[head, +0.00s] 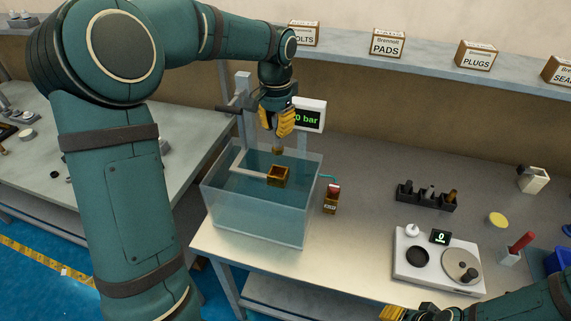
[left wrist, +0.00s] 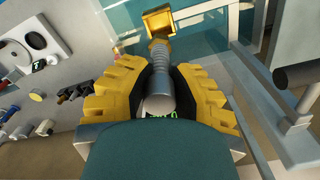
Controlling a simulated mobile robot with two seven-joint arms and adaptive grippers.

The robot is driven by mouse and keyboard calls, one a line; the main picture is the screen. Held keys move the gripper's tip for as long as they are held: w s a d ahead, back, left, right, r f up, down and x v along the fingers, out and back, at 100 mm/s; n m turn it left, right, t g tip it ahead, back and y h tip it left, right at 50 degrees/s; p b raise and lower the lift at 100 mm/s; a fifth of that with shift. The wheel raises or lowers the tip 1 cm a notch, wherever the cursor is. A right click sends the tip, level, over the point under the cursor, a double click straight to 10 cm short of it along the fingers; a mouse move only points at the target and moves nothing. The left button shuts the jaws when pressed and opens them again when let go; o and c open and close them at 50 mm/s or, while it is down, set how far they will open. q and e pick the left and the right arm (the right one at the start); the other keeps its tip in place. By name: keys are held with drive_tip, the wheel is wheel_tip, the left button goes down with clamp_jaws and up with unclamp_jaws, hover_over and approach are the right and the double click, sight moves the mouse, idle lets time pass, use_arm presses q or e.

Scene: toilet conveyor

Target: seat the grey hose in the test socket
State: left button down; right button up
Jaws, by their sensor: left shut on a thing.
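My left gripper (head: 277,124) is shut on the grey hose above the water tank. In the left wrist view the ribbed grey hose (left wrist: 160,78) runs between the two yellow fingers of my left gripper (left wrist: 160,98). The hose points down, with a brass end (head: 278,150) below the fingers. A square brass socket (head: 277,178) sits below it in the tank; in the head view a gap shows between them. In the left wrist view the socket (left wrist: 158,20) lies just beyond the hose end. My right gripper (head: 393,313) is at the bottom edge, mostly cut off.
The clear tank (head: 250,220) has raised walls around the socket. A display reading bar (head: 311,115) stands behind it. A small brass-and-red device (head: 331,198), a black rack (head: 426,196) and a white test unit (head: 438,258) stand to the right. Bare bench lies between them.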

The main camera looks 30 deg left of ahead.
sight(277, 147)
use_arm(q)
drive_tip(key=f, duration=0.4)
drive_tip(key=shift+s+f, duration=0.2)
drive_tip(key=shift+f, duration=0.05)
drive_tip(key=shift+w+f, duration=0.1)
drive_tip(key=shift+f, duration=2.4)
drive_tip(key=shift+f+b, duration=0.1)
drive_tip(key=shift+b, duration=0.2)
drive_tip(key=shift+f, duration=0.15)
drive_tip(key=c, duration=0.9)
unclamp_jaws()
drive_tip(key=shift+r, duration=0.4)
wheel_tip(277, 147, up, 12)
drive_tip(key=shift+f+p, duration=0.15)
drive_tip(key=shift+p, duration=0.3)
